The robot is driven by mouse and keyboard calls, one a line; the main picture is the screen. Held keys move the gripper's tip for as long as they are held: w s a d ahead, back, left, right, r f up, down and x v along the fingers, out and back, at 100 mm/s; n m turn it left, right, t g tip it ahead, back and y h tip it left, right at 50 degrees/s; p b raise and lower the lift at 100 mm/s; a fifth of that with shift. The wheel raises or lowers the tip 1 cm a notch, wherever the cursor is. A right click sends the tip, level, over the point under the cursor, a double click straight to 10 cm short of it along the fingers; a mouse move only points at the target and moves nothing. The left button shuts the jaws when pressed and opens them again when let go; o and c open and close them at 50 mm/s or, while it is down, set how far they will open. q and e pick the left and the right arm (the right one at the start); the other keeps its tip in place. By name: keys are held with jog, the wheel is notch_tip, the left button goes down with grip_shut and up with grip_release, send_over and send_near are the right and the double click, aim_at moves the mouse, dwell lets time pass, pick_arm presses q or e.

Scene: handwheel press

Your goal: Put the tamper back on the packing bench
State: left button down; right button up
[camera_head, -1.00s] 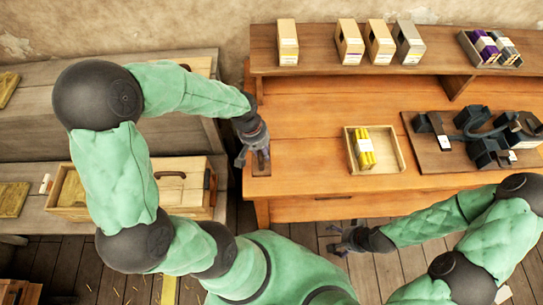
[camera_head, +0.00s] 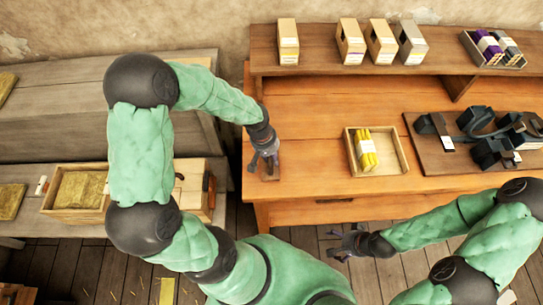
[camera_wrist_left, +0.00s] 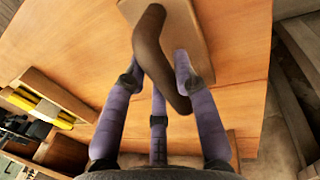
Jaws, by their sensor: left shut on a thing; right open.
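My left gripper (camera_head: 267,163) is at the left end of the orange wooden bench (camera_head: 310,110), fingers pointing down. In the left wrist view its fingers close around the dark brown curved handle of the tamper (camera_wrist_left: 150,45). A flat pale wooden plate (camera_wrist_left: 190,30) shows just below the handle, over the bench top. I cannot tell whether the plate touches the bench. In the head view the gripper hides most of the tamper. My right gripper (camera_head: 347,241) is open and empty, in front of the bench's front edge.
A tray with yellow bars (camera_head: 391,165) and a board with dark fixtures (camera_head: 430,160) lie on the orange bench. Cartons (camera_head: 351,43) stand on its back shelf. A grey bench (camera_head: 85,230) at left carries a straw-filled box (camera_head: 62,217). A gap separates the benches.

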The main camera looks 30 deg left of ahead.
aim_at(265, 164)
pick_arm(q)
jog(key=shift+f, duration=0.1)
jog(key=c, duration=1)
grip_release()
jog(key=r+p, duration=0.1)
jog(key=r, duration=0.3)
jog(key=s+a+r+p, duration=0.1)
jog(key=r, duration=0.3)
jog(key=a+r+p, duration=0.1)
jog(key=r, duration=0.3)
jog(key=shift+s, duration=0.15)
